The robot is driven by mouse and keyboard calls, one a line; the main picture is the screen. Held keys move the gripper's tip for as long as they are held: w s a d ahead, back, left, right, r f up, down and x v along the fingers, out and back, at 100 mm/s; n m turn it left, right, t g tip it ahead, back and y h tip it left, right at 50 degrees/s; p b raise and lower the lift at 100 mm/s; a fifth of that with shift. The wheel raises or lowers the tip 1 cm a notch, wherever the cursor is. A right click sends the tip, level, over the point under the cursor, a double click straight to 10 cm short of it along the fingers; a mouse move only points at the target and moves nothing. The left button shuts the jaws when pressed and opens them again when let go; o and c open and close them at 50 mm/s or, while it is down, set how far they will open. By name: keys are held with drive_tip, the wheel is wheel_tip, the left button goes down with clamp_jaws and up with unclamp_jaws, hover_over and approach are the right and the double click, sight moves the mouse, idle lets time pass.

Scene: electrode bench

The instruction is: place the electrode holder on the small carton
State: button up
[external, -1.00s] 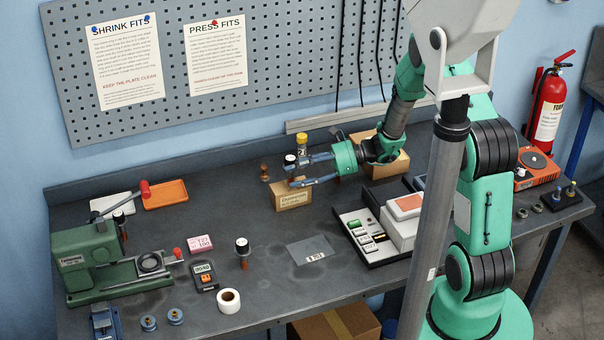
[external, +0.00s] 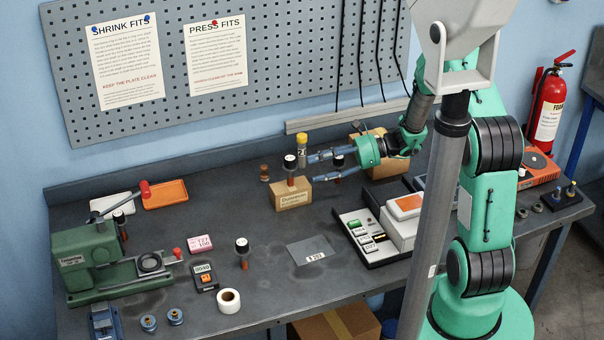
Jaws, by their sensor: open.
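The electrode holder (external: 290,162), with a black-and-white head and a copper-brown stem, stands upright on top of the small carton (external: 292,198) near the middle back of the bench. My gripper (external: 312,168) is open and empty. Its fingertips are just to the right of the holder and seem apart from it. Other similar dark-headed holders stand on the bench, one in the front middle (external: 242,248) and one by the green press (external: 120,220). Another dark head (external: 338,152) shows by my fingers, partly hidden.
A yellow-capped bottle (external: 301,148) and a small brown piece (external: 264,172) stand close to the carton. A larger carton (external: 385,166) is behind my gripper. A parts tray (external: 352,222) lies to the right.

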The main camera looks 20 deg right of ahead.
drive_tip(key=shift+v, duration=2.45)
drive_tip(key=s+a+r+n+g+h, duration=0.2)
drive_tip(key=s+r+n+g+h, duration=0.35)
drive_tip(key=s+r+n, duration=0.85)
drive_tip(key=s+d+r+n+t+h, duration=0.3)
drive_tip(key=s+d+r+t+h, duration=0.1)
drive_tip(key=s, duration=0.5)
drive_tip(key=s+d+r+n+t+h, duration=0.3)
drive_tip(key=s+d+r+t+h, duration=0.1)
drive_tip(key=s+r, duration=0.5)
drive_tip(key=shift+s+d+r+h, duration=0.35)
drive_tip(key=shift+s+d+h, duration=0.25)
drive_tip(key=shift+d+h, duration=0.4)
drive_tip(key=shift+d, duration=0.1)
